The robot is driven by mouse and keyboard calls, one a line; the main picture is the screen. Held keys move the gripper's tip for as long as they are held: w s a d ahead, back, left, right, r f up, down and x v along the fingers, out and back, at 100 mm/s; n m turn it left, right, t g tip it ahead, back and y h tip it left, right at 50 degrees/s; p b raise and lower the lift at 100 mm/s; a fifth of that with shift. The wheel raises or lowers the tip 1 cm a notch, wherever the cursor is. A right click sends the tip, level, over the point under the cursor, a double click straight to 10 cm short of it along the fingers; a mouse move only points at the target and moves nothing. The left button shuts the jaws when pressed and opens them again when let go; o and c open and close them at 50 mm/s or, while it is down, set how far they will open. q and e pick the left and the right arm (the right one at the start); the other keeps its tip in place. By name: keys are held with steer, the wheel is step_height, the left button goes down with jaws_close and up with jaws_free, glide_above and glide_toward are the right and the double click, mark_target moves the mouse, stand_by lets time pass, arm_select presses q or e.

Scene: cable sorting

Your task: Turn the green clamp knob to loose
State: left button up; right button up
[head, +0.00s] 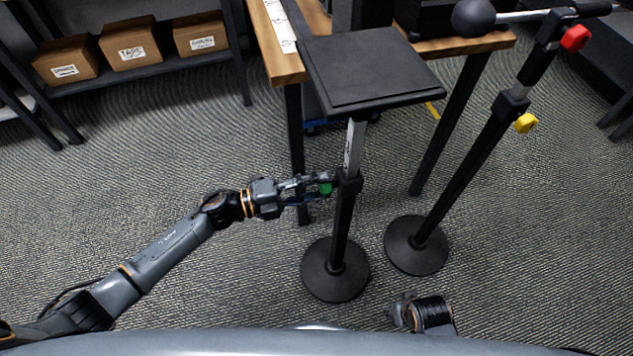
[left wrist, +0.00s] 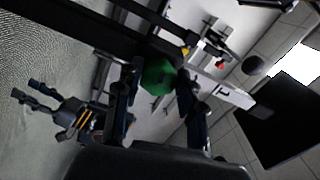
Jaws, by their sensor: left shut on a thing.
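The green clamp knob (head: 325,189) sits on the left side of the collar of a black stand (head: 343,225) with a flat black top plate (head: 370,68). My left gripper (head: 320,184) reaches in from the left and is shut on the knob. In the left wrist view the green knob (left wrist: 158,77) lies between the two fingers, which partly hide its sides. My right gripper (head: 397,310) is low at the bottom, well apart from the stand. In the left wrist view my right gripper (left wrist: 27,90) has its fingers spread and empty.
A second black stand (head: 470,165) with a yellow knob (head: 526,123), a red knob (head: 575,38) and a boom stands to the right. A wooden table (head: 280,55) is behind. A shelf with cardboard boxes (head: 131,43) is at the back left. The left floor is clear.

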stand_by(0.5)
arm_select(q)
steer(key=o, duration=1.2)
steer(key=shift+c, duration=0.2)
steer(key=v, duration=1.2)
